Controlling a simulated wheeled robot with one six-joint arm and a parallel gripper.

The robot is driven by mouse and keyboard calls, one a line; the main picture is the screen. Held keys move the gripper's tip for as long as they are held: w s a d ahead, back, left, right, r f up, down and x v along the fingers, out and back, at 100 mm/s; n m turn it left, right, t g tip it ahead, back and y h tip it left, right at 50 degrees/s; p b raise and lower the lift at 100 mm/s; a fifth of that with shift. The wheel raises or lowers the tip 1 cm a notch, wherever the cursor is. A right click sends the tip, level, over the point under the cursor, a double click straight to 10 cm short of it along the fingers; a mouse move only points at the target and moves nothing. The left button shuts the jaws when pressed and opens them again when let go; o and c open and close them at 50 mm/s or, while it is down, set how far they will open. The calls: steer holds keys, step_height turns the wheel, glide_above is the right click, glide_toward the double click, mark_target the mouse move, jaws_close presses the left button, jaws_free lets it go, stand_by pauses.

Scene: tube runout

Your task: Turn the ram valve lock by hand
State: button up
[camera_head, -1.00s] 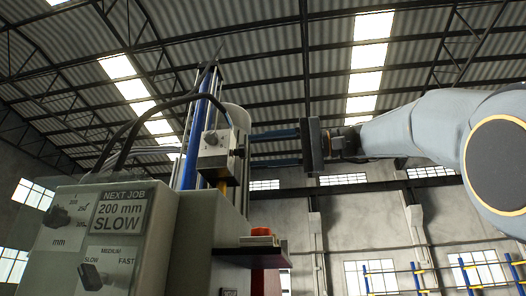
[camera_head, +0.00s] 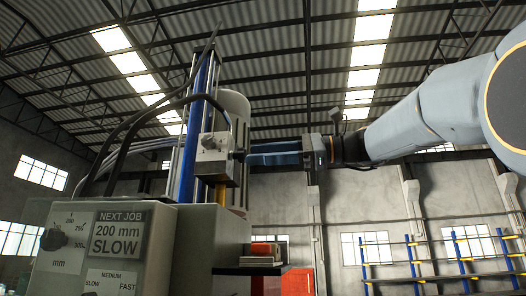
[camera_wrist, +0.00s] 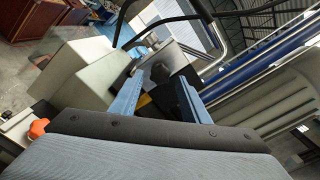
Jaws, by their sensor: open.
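The grey valve block (camera_head: 212,158) sits high on the ram column, in front of a blue upright. A small black knob, which looks like the valve lock, sticks out of its right side (camera_head: 239,155). In the wrist view the dark knob (camera_wrist: 160,72) shows between and just beyond my fingertips. My gripper (camera_head: 250,155) reaches in from the right with its blue fingers level with the knob. In the wrist view my gripper (camera_wrist: 160,86) has its two fingers apart with nothing held. Whether a finger touches the knob, I cannot tell.
A control box (camera_head: 155,235) stands below left, with dials and a "NEXT JOB 200 mm SLOW" sign (camera_head: 118,232). Black hoses (camera_head: 130,135) loop left of the column. A small shelf (camera_head: 250,270) sits below my gripper. An orange knob (camera_wrist: 38,128) shows at lower left in the wrist view.

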steer(key=shift+m, duration=0.3)
steer(key=shift+w+a, duration=0.1)
steer(key=shift+a, duration=0.9)
steer(key=shift+c, duration=0.4)
steer(key=c, duration=0.7)
steer(key=shift+c, duration=0.2)
